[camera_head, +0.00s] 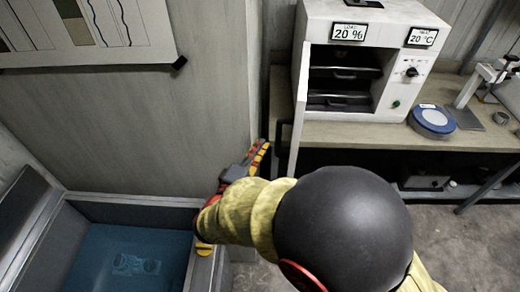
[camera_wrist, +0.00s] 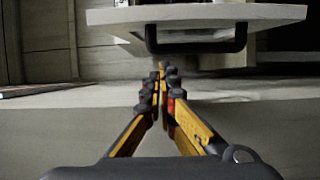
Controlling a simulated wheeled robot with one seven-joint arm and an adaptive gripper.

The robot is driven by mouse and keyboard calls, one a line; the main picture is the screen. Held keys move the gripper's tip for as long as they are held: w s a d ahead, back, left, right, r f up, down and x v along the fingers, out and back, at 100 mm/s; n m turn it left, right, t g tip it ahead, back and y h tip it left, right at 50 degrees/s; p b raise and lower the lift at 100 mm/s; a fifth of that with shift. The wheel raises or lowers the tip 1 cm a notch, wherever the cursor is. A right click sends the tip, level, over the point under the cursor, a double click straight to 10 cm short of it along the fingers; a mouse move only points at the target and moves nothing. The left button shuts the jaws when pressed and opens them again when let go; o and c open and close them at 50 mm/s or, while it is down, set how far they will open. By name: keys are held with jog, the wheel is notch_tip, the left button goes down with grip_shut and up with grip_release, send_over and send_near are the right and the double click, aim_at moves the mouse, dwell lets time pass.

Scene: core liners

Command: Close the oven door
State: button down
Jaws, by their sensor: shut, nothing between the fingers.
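The oven (camera_head: 312,25) is a pale box on the bench, with its front open and dark shelves (camera_head: 343,73) showing inside. Its door (camera_head: 299,112) stands swung out at the left side and shows almost edge-on. In the wrist view a pale panel (camera_wrist: 195,14), which looks like the door, spans the top, with a dark bar handle (camera_wrist: 196,47) below it. My gripper (camera_head: 262,150) is left of the door, close to it. Its yellow-and-black fingers (camera_wrist: 160,68) are shut and empty, with tips just under the handle in the picture. Contact cannot be told.
The wooden bench (camera_head: 465,137) carries a round blue-and-white scale (camera_head: 433,119) and a small stand (camera_head: 480,82) right of the oven. A grey wall (camera_head: 140,130) is left of my gripper. A blue-lined open bin (camera_head: 120,240) lies at lower left. My arm hides part of the floor.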

aim_at(277, 134)
jog(key=w+d, duration=0.2)
jog(key=w, duration=0.1)
jog(key=w+d, duration=0.2)
jog(key=d, duration=0.1)
jog(key=shift+w+b, duration=0.4)
jog(key=shift+s+d, duration=0.1)
jog(key=shift+d, duration=0.55)
